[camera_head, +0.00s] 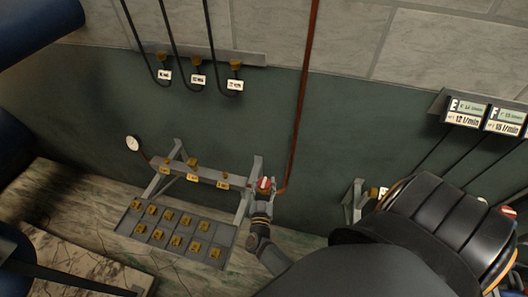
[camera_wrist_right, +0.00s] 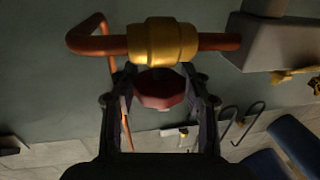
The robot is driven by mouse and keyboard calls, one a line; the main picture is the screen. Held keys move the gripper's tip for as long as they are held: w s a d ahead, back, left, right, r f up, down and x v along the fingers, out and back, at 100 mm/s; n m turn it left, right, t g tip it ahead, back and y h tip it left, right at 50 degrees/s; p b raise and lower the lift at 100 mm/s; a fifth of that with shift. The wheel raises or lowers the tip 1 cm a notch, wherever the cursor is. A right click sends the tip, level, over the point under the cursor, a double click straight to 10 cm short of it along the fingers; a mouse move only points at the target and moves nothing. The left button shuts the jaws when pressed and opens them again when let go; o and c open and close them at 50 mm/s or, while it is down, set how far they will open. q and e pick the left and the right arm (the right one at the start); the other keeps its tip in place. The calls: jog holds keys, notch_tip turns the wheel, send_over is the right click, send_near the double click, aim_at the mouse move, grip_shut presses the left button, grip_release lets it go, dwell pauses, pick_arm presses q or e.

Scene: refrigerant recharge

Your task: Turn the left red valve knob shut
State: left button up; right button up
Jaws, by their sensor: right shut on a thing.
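The left red valve knob (camera_head: 264,183) is at the right end of the metal rack, by the foot of a copper pipe (camera_head: 303,100) on the wall. My right gripper (camera_head: 262,193) reaches it from below and is shut on it. In the right wrist view the dark red knob (camera_wrist_right: 160,88) sits between the two fingers, below a brass valve body (camera_wrist_right: 162,42) on a copper pipe. How far the knob is turned cannot be told. My left gripper is not in view.
The metal rack (camera_head: 218,184) carries brass fittings with labels and a tray of several more. A round gauge (camera_head: 132,143) is at its left. Hoses hang from a wall bracket (camera_head: 215,57). Two digital displays (camera_head: 467,112) are at the right. My right arm covers the lower right.

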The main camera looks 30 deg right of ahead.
jog(key=o, duration=1.2)
